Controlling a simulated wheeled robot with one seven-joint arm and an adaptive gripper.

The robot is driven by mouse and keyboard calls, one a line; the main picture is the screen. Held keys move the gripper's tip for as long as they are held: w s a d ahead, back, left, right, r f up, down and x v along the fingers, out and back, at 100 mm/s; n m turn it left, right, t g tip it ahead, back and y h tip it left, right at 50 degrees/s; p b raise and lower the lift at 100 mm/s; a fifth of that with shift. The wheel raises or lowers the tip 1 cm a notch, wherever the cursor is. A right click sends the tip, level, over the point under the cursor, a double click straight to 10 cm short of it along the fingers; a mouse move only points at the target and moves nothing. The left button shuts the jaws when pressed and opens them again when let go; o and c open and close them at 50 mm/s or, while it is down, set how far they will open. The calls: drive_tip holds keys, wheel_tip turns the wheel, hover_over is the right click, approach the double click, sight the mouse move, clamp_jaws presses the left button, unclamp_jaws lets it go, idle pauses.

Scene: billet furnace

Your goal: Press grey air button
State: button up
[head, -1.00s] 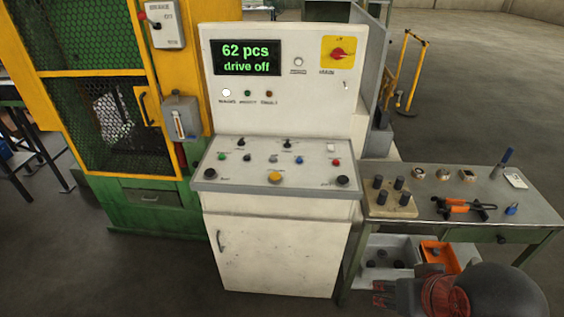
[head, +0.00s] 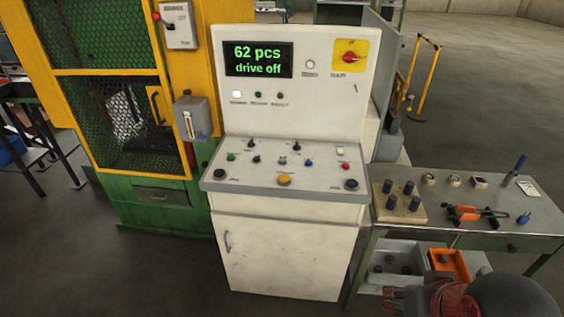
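The white control cabinet (head: 288,245) stands in the middle of the head view with a sloping button panel (head: 215,186). A small greyish button (head: 283,160) sits in the panel's middle row, between a black button (head: 256,160) and a blue button (head: 308,162). The labels are too small to read, so I cannot confirm which is the air button. My gripper (head: 392,298) is partly in view at the bottom edge, low and right of the cabinet, well apart from the panel. Its fingers are too dark and cut off to show their opening.
A side table (head: 455,228) with black cylinders, orange-handled pliers and small parts stands right of the cabinet. Grey and orange bins (head: 446,262) sit beneath it, near my arm. A green and yellow meshed machine (head: 170,215) stands left. The floor before the cabinet looks clear.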

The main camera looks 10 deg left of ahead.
clamp_jaws()
idle(1.5)
